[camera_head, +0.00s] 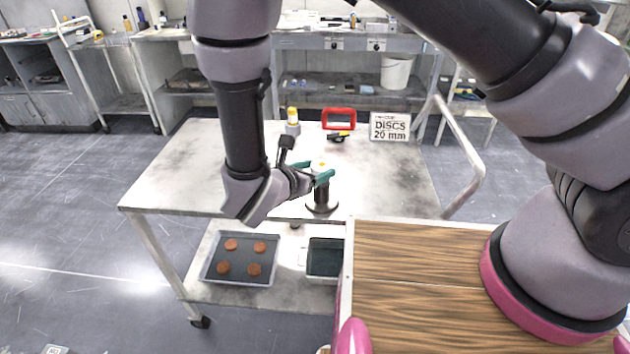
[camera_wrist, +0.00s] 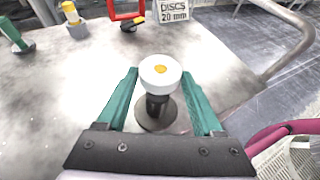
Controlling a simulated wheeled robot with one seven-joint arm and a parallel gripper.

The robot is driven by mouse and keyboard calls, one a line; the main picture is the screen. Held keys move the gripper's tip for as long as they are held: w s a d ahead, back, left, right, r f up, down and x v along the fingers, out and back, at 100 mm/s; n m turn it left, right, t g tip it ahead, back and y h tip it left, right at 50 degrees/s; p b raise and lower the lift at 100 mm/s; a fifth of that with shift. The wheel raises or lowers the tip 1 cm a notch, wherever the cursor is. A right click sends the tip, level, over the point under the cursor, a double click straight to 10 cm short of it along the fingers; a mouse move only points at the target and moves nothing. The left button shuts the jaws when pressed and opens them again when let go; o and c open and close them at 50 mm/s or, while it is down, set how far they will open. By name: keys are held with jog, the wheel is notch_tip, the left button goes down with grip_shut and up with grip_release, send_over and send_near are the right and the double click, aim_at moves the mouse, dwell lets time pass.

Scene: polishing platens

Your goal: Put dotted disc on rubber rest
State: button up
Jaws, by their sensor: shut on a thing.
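The dotted disc (camera_head: 320,164) is white and thick with an orange dot on top; it also shows in the wrist view (camera_wrist: 160,71). My gripper (camera_head: 314,171) has its teal fingers on either side of it and is shut on it. A black post on a round base (camera_head: 322,203), seemingly the rubber rest, stands on the grey table near its front edge. In the wrist view the post (camera_wrist: 155,118) shows below the disc, roughly in line with it. The disc hides the post's top, so I cannot tell whether they touch.
A yellow-capped bottle (camera_head: 293,122), a red frame (camera_head: 339,118) and a "DISCS 20 mm" sign (camera_head: 390,126) stand at the table's back. A tray (camera_head: 212,275) with several brown discs sits on the lower shelf. A wooden surface (camera_head: 410,255) is at the front right.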

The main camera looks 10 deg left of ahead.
jog(key=shift+f, duration=1.65)
jog(key=shift+f, duration=0.2)
jog(key=o, duration=1.4)
jog(key=shift+o, duration=0.2)
jog(key=shift+r, duration=0.15)
